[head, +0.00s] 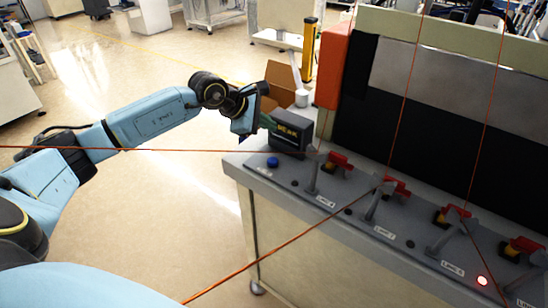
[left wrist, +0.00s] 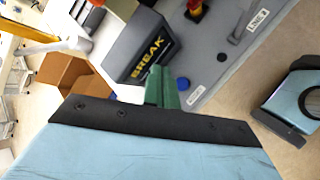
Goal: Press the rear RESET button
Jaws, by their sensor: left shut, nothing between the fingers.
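A round blue button (head: 273,162) sits at the far left corner of the grey console top (head: 262,174). It also shows in the left wrist view (left wrist: 183,84), beside a small white label too blurred to read. I cannot confirm that it is the rear RESET button. My left gripper (head: 267,122) is shut and empty, above and behind the blue button in the head view, near the dark box. Its green fingers (left wrist: 164,88) are pressed together just left of the blue button in the left wrist view; I see no contact.
A dark box marked BREAK (head: 291,132) stands close beside the left fingers. Red-topped lever fixtures (head: 338,162) line the console, with lane labels and small dark knobs. Thin orange lines cross the head view. Floor left of the console is open.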

